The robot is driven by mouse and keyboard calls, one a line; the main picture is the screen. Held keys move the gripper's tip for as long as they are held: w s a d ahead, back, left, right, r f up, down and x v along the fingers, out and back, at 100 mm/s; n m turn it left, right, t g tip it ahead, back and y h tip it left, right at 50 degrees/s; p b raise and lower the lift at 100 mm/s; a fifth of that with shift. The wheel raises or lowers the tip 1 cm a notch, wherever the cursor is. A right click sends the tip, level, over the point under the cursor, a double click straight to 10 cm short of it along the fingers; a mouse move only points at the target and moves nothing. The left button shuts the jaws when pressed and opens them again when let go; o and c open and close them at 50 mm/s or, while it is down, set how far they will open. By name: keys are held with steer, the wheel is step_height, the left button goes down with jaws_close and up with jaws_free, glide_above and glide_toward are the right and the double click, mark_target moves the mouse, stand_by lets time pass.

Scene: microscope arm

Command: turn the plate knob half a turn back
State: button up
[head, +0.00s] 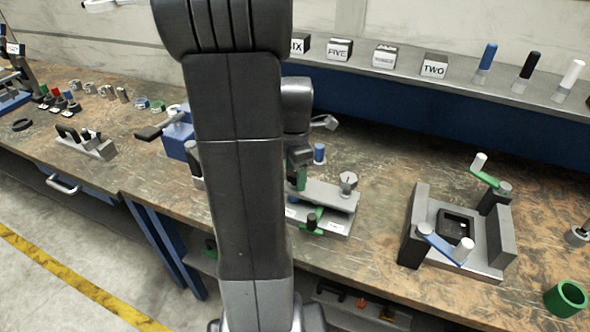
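A device with stacked grey plates (327,193) stands on the bench just right of my arm, which hides its left part. A round silver knob (348,181) stands on its upper right; I cannot tell for sure that this is the plate knob. A green part with a black knob (312,222) is at its front, and a small blue cylinder (319,153) stands behind it. My gripper (300,157) is dark and mostly hidden by my arm, above the device's left part. Its fingers are not clear, nor whether it touches anything.
A grey fixture (482,262) with blue and green levers stands to the right, and a green ring (566,298) at far right. A blue block (178,140) with a black handle is left of my arm. A shelf (450,85) with labelled blocks runs behind.

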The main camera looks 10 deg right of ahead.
steer(key=shift+r, duration=0.15)
steer(key=shift+w+r, duration=0.1)
steer(key=shift+r, duration=0.15)
step_height(320, 180, up, 13)
stand_by(0.4)
step_height(320, 180, down, 14)
steer(key=shift+r, duration=0.2)
stand_by(0.5)
steer(key=shift+r, duration=0.15)
